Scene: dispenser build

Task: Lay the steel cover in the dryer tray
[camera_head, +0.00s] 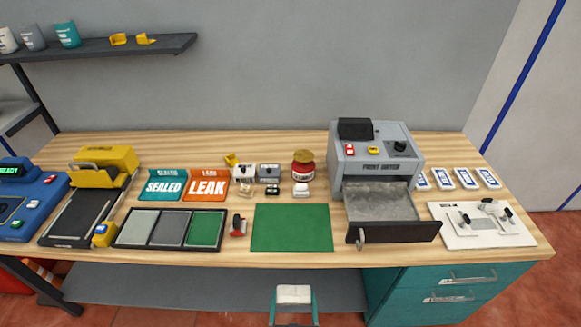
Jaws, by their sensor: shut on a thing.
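My gripper (294,298) is at the bottom centre, in front of the table's front edge. Its two teal fingers are shut on a small pale grey-white piece, which I take to be the steel cover (294,291). Its lower part is cut off or hard to make out. The dryer tray (386,234) is pulled out of the grey print dryer (377,160) at the right of the table. Its floor is a mottled grey surface, and its dark front has a pale handle. The tray lies up and to the right of my gripper, well apart from it.
A green mat (292,228) lies left of the tray. A white board with clamps (482,226) stands close on its right. A three-part tray (172,228), a red-handled stamp (238,225) and a red jar (302,166) stand further left. The green mat is clear.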

